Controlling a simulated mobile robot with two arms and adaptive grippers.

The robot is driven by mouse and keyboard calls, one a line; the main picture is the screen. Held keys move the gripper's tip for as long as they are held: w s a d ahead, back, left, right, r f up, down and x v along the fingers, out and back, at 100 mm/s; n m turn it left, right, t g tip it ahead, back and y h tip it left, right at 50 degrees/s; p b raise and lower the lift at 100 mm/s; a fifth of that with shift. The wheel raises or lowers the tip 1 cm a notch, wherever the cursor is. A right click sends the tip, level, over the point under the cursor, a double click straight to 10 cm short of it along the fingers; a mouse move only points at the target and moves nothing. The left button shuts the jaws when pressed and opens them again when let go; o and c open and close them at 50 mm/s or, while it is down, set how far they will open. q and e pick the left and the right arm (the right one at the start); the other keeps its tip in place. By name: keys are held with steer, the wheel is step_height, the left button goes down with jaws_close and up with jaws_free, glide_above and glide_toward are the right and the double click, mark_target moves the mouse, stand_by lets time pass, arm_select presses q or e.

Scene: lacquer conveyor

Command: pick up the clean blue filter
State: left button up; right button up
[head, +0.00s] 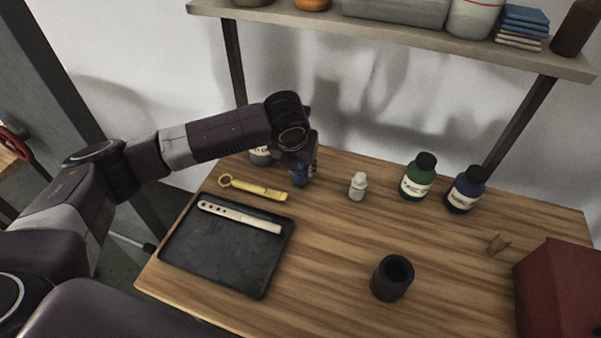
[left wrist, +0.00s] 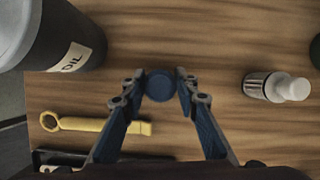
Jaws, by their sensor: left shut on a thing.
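The blue filter (left wrist: 160,86) shows as a small round blue disc between the fingertips of my left gripper (left wrist: 160,92) in the left wrist view. In the head view the left gripper (head: 304,172) points down near the back of the wooden table, with the blue filter (head: 299,176) at its fingertips. The fingers are shut on the filter's sides. I cannot tell whether it still touches the table. My right gripper is not in view.
A yellow wrench-like tool (head: 255,188) lies left of the gripper, behind a black tray (head: 215,262) holding a pale strip (head: 240,217). A white bottle (head: 357,187) stands to the right. Green (head: 417,178) and blue (head: 465,190) bottles, a black cup (head: 392,279) and a red box (head: 560,290) are farther right.

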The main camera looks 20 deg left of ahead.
arm_select(q)
steer(key=shift+c, duration=1.1)
